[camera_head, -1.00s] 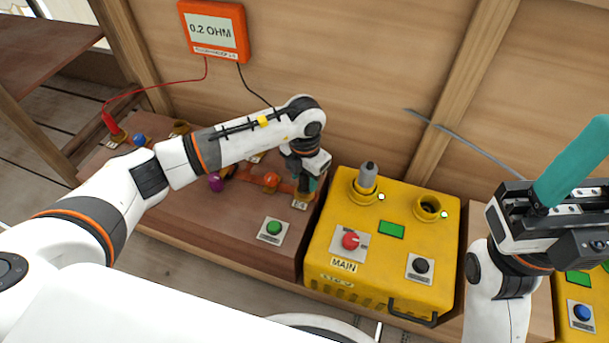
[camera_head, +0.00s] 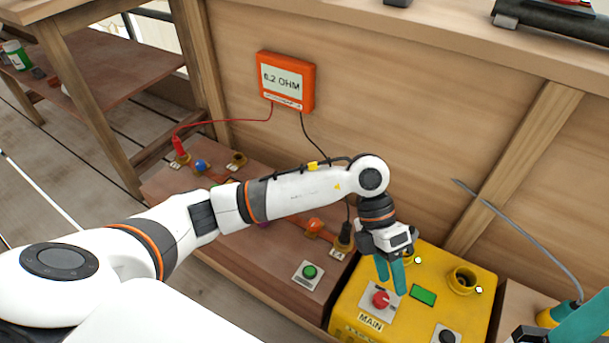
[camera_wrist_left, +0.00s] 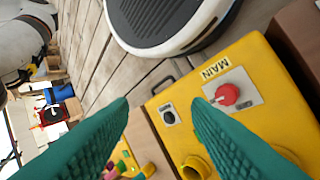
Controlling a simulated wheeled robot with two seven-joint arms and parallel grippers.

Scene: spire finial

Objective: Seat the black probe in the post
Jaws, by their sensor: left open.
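The black probe (camera_head: 347,213) stands upright in the head view, its lower end at the brass-coloured post (camera_head: 343,243) on the brown bench; it appears to be in the post. Its upper part and lead are partly hidden by my left arm. My left gripper (camera_head: 391,278) is open and empty, right of the probe and apart from it, over the yellow box (camera_head: 352,312). In the left wrist view its teal fingers (camera_wrist_left: 160,102) are wide apart with nothing between them. My right gripper (camera_head: 565,328) shows only in part at the lower right corner; its jaw state is unclear.
The orange meter (camera_head: 286,82) hangs on the wooden wall. A red probe (camera_head: 179,146) stands at the bench's left. The yellow box has a red knob (camera_head: 381,299) and an open socket (camera_head: 463,280). A grey cable (camera_head: 520,225) arcs at right.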

